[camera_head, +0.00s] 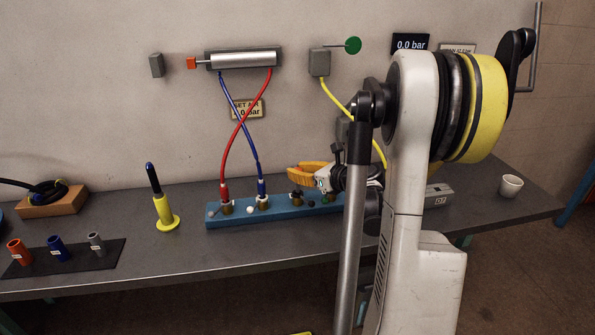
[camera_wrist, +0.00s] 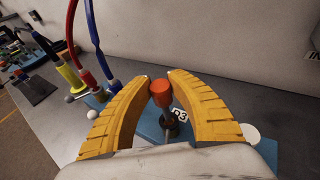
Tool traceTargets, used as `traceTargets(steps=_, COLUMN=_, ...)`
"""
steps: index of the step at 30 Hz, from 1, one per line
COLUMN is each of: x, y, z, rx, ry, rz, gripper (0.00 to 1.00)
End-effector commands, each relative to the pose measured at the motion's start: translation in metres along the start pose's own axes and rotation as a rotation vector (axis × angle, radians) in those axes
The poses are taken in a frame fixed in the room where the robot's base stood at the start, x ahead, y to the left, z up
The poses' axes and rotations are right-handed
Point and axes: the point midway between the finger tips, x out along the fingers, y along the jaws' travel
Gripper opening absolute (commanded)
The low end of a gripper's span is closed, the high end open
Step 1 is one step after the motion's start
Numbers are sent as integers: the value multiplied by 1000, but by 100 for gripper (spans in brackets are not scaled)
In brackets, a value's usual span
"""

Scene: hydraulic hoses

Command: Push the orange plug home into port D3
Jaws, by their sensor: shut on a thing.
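The orange plug (camera_wrist: 160,93) is a short orange cylinder between the tips of my gripper's yellow fingers (camera_wrist: 159,78) in the wrist view. My gripper is shut on it. A dark port (camera_wrist: 171,124) shows just below the plug, beside a white label reading D3 (camera_wrist: 180,115). I cannot tell how far the plug sits in it. In the head view my gripper (camera_head: 303,168) is above the blue manifold block (camera_head: 235,215), over a dark-topped port (camera_head: 296,197). The plug cannot be made out there.
Red (camera_head: 226,197) and blue (camera_head: 262,189) hoses stand in ports to the left. A yellow hose (camera_head: 337,98) hangs behind my arm. A yellow-based stand (camera_head: 166,218), a black mat (camera_head: 70,258) with coloured sleeves and a white cup (camera_head: 511,185) are on the bench.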

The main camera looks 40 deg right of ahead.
Motion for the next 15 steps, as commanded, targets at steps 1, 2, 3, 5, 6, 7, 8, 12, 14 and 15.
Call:
traceTargets(steps=1, x=0, y=0, z=-1, rx=0, ry=0, rz=0, gripper=1)
traceTargets(steps=2, x=1, y=0, z=-2, rx=0, ry=0, rz=0, gripper=1)
traceTargets(steps=3, x=1, y=0, z=-3, rx=0, ry=0, rz=0, gripper=1)
traceTargets(steps=5, x=1, y=0, z=-4, rx=0, ry=0, rz=0, gripper=1)
traceTargets(steps=6, x=2, y=0, z=-6, rx=0, ry=0, rz=0, gripper=1)
traceTargets(steps=7, x=2, y=0, z=-6, rx=0, ry=0, rz=0, gripper=1)
traceTargets(steps=8, x=2, y=0, z=-7, rx=0, ry=0, rz=0, gripper=1)
traceTargets(steps=12, x=3, y=0, z=-10, rx=0, ry=0, rz=0, gripper=1)
traceTargets(steps=14, x=4, y=0, z=-12, rx=0, ry=0, rz=0, gripper=1)
traceTargets(steps=15, x=4, y=0, z=-13, rx=0, ry=0, rz=0, gripper=1)
